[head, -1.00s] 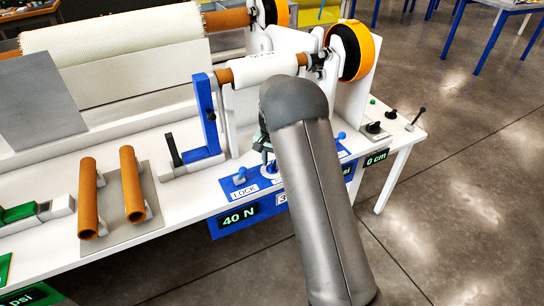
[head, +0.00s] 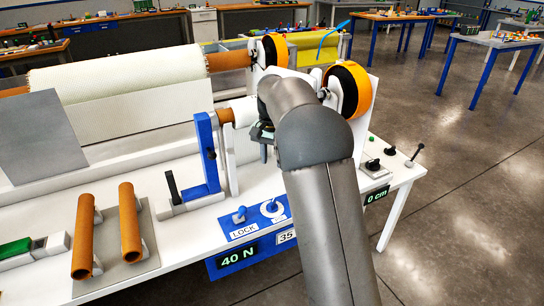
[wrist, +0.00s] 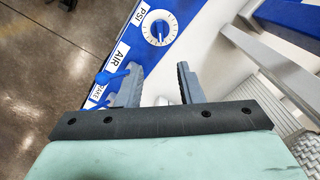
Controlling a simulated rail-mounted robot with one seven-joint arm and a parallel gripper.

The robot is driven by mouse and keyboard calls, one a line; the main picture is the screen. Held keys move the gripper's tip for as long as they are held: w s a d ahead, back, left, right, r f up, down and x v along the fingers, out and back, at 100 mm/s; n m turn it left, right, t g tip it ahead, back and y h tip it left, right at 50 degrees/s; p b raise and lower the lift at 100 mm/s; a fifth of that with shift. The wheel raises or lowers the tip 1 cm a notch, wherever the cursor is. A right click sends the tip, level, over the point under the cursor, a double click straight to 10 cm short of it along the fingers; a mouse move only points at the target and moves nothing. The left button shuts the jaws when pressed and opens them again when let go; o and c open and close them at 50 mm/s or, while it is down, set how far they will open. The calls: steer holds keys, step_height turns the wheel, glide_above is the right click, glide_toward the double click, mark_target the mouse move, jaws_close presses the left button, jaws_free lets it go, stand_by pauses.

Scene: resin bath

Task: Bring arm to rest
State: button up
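My grey arm reaches up from the bottom of the head view, bends at a rounded elbow, and ends beside the winding machine. In the head view my gripper (head: 263,136) is mostly hidden by the arm, in front of the white roll (head: 243,112). In the wrist view my gripper (wrist: 157,84) has its two fingers apart with nothing between them. Beyond the fingers are the blue panel (wrist: 128,48) with AIR and PSI labels, its round dial (wrist: 160,28), and a blue lever (wrist: 112,76) by the left finger. I cannot tell any touching there.
The white bench (head: 129,280) carries two brown tubes (head: 131,222) on a grey plate, a blue upright bracket (head: 207,150) and a LOCK lever (head: 239,215). Orange-rimmed discs (head: 349,90) stand just behind my arm. Open floor (head: 460,215) lies to the right.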

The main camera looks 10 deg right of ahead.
steer(key=shift+r, duration=0.15)
steer(key=s+r+n+p, duration=0.1)
steer(key=s+r+n, duration=0.25)
steer(key=s, duration=1.25)
steer(key=s+f+n, duration=0.2)
steer(key=s, duration=0.9)
steer(key=s+a+f+n+p, duration=0.1)
steer(key=s+f, duration=0.2)
steer(key=s, duration=0.8)
steer(key=shift+f+n, duration=0.15)
steer(key=shift+n, duration=0.2)
steer(key=shift+w+a, duration=0.1)
